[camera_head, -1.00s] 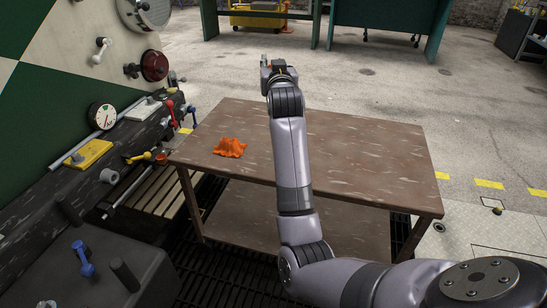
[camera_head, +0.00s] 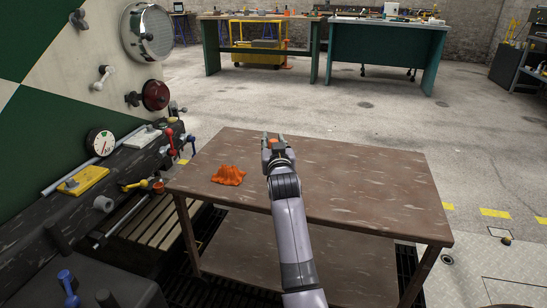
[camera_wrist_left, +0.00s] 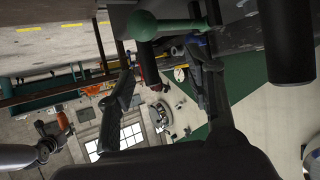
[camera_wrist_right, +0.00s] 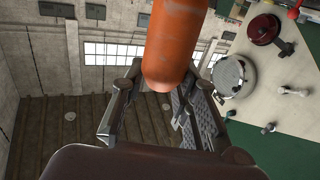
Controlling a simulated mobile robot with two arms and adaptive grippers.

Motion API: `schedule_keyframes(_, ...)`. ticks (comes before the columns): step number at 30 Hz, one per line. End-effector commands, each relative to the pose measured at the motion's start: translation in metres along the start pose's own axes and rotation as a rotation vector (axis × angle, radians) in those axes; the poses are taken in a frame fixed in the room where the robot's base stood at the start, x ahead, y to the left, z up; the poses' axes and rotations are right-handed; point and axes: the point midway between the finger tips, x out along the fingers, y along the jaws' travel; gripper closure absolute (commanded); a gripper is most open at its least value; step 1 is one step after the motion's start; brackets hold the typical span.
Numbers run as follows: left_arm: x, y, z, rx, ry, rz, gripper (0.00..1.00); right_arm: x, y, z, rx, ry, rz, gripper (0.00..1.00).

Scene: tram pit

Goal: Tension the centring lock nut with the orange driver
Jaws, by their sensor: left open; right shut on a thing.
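The orange driver (camera_wrist_right: 172,45) shows as an orange cylinder in the right wrist view, between the fingers of my right gripper (camera_wrist_right: 160,85). My left gripper (camera_wrist_left: 160,75) is open and empty in the left wrist view, near a green-ended lever (camera_wrist_left: 150,27). My left gripper is outside the head view. I cannot pick out the centring lock nut for certain.
A brown table (camera_head: 350,190) bears a crumpled orange cloth (camera_head: 228,175). Left of it is a dark machine beam with a gauge (camera_head: 101,143), a yellow block (camera_head: 84,180) and levers. A round lamp (camera_head: 147,32) and red lamp (camera_head: 155,95) sit on the panel. Open floor lies beyond the table.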

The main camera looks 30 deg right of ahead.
Motion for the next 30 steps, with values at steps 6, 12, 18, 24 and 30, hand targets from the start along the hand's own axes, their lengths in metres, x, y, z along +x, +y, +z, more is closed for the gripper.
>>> schedule_keyframes(6, 0.004, 0.004, -0.03, 0.0, 0.161, 0.009, 0.52, 0.0, 0.0, 0.024, 0.001, -0.002, 0.0, 1.0)
schedule_keyframes(12, 0.002, 0.005, -0.04, 0.0, 0.197, 0.011, 0.52, 0.0, -0.001, 0.038, 0.001, -0.001, -0.001, 1.0)
schedule_keyframes(18, 0.003, 0.004, -0.029, 0.0, 0.148, 0.008, 0.52, 0.0, 0.0, 0.042, 0.0, 0.001, 0.0, 1.0)
schedule_keyframes(24, 0.003, 0.004, -0.029, 0.0, 0.15, 0.008, 0.52, 0.0, 0.0, 0.043, 0.0, 0.001, 0.0, 1.0)
schedule_keyframes(30, 0.003, 0.004, -0.033, 0.0, 0.166, 0.009, 0.52, 0.0, 0.0, 0.046, 0.0, -0.001, 0.0, 0.67)
